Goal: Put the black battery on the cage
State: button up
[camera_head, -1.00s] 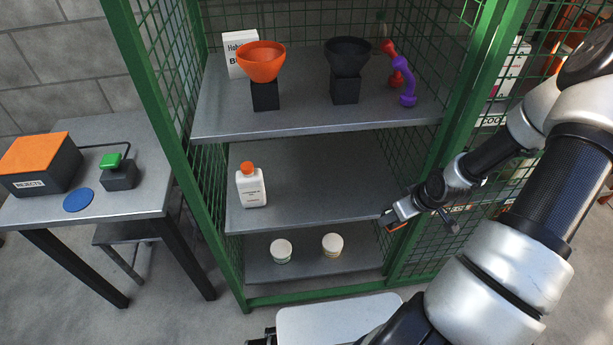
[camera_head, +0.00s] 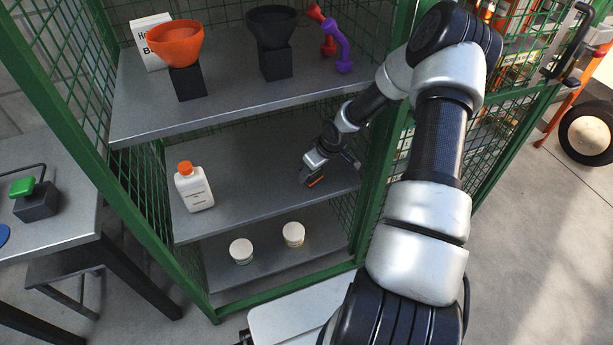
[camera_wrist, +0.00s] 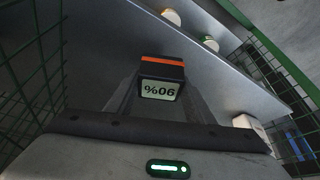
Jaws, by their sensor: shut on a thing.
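The cage (camera_head: 375,225) is a green mesh frame with grey shelves. My gripper (camera_head: 312,178) is over the right part of its middle shelf (camera_head: 255,150), near the front edge. It is shut on a black battery (camera_wrist: 162,82) with an orange stripe and a display that reads 90% upside down. In the head view only a little of the battery shows, with its orange stripe (camera_head: 316,183). I cannot tell whether the battery touches the shelf. The fingers grip it from both sides in the wrist view.
A white bottle with an orange cap (camera_head: 194,190) stands on the middle shelf's left. Two tubs, left (camera_head: 241,251) and right (camera_head: 293,234), are on the bottom shelf. An orange bowl (camera_head: 175,44), a black bowl (camera_head: 272,25) and a purple dumbbell (camera_head: 337,47) are on top. The middle shelf's centre is clear.

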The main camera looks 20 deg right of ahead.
jog(key=shift+w+a, duration=0.25)
jog(key=shift+w, duration=0.35)
jog(key=shift+b+x, duration=0.7)
jog(key=shift+x, duration=1.1)
jog(key=shift+s+d+f, duration=0.1)
jog(key=shift+s+d, duration=0.05)
jog(key=shift+s, duration=0.05)
jog(key=shift+f, duration=0.15)
jog(key=o, duration=1.4)
jog(key=shift+c, duration=0.2)
jog(key=shift+s+r, duration=0.1)
jog(key=shift+r, duration=0.4)
jog(key=p+v, duration=0.3)
jog(key=v, duration=0.8)
